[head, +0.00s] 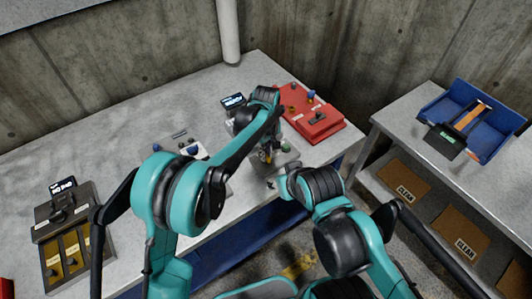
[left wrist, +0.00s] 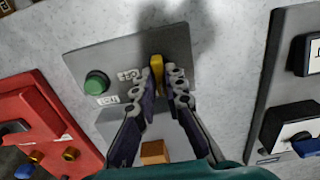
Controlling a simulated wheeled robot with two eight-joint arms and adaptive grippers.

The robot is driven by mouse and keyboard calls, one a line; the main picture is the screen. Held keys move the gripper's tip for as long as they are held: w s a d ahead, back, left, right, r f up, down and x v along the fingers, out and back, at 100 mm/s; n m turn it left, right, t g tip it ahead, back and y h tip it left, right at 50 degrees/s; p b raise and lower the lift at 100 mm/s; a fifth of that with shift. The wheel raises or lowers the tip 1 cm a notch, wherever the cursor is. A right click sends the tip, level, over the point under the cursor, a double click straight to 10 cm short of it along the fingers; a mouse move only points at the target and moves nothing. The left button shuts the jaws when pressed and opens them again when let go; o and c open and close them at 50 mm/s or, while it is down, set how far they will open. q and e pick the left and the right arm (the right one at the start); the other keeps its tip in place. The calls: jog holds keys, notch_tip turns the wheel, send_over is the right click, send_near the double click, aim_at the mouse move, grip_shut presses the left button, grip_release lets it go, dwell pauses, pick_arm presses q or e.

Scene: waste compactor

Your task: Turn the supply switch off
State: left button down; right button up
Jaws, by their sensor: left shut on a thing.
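In the left wrist view a yellow switch handle (left wrist: 157,66) stands on a grey panel (left wrist: 105,60) beside a green button (left wrist: 96,83). My left gripper (left wrist: 164,86) has its fingertips on both sides of this handle and is shut on it.
A red control box (head: 312,115) stands just right of the panel, and another panel (head: 190,150) lies left. A dark box with yellow plates (head: 72,245) is at far left. A blue bin (head: 480,115) sits on the side table. The table's middle back is clear.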

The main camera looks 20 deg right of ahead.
pick_arm(q)
jog(key=m, duration=0.4)
jog(key=shift+m, duration=0.4)
jog(key=m, duration=0.4)
jog(key=shift+m+p, duration=0.3)
jog(key=shift+p, duration=0.1)
jog(key=m, duration=0.4)
jog(key=shift+m, duration=2.2)
jog(key=c, duration=1.6)
grip_release()
